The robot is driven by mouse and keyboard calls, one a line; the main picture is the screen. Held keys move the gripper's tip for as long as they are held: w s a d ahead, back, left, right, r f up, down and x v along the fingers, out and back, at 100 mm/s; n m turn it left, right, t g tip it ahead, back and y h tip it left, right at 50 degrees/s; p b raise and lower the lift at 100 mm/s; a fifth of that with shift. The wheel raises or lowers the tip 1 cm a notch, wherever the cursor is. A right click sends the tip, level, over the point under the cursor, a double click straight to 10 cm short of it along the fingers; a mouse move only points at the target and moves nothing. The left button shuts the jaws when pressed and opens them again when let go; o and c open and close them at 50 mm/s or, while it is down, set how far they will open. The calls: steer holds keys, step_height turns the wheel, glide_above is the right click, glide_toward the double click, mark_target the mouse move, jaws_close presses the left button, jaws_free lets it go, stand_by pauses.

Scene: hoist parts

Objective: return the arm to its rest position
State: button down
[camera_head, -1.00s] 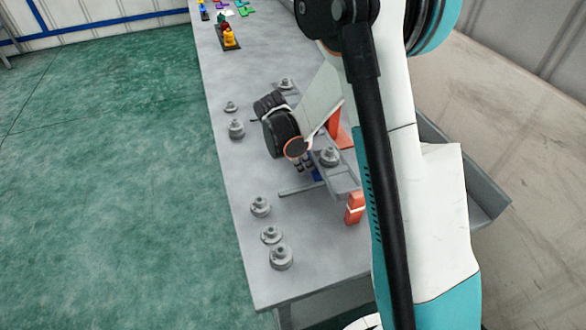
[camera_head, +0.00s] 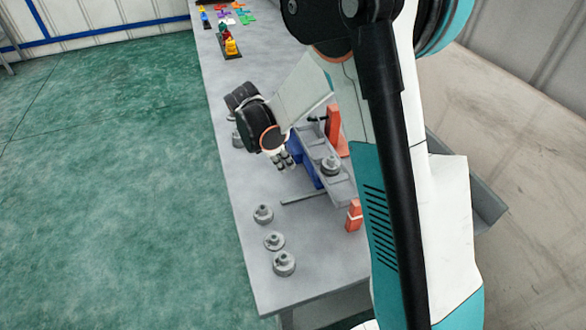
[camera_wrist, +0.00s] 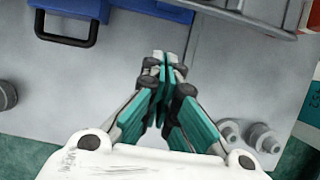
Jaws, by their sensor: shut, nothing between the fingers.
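My arm reaches over the grey table (camera_head: 300,255) in the head view. My gripper (camera_head: 286,166) hangs above the table, left of the blue case and the grey tray. In the wrist view my gripper (camera_wrist: 163,58) points at bare table top, with its teal fingers together and nothing between them. The blue case with a black handle (camera_wrist: 68,26) lies ahead of the fingers at the upper left of that view. My wrist and forearm hide part of the table.
Several grey stepped hoist parts stand on the table, one at the near edge (camera_head: 284,263). Another sits on the grey tray (camera_head: 342,190). Orange blocks (camera_head: 354,216) stand beside the tray. Small coloured parts (camera_head: 231,46) lie at the far end. Green floor (camera_head: 110,190) at left is clear.

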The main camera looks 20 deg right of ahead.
steer(key=s+r+m+t+y, duration=0.25)
steer(key=s+r+m, duration=0.65)
steer(key=r, duration=0.6)
steer(key=s+r+m+t+y, duration=0.1)
steer(key=s+m+t, duration=0.1)
steer(key=s+m, duration=0.2)
steer(key=s+r+m+t+y, duration=0.1)
steer(key=s+m, duration=0.4)
steer(key=s, duration=0.5)
steer(key=shift+d+r+t, duration=0.35)
steer(key=shift+r+t, duration=0.4)
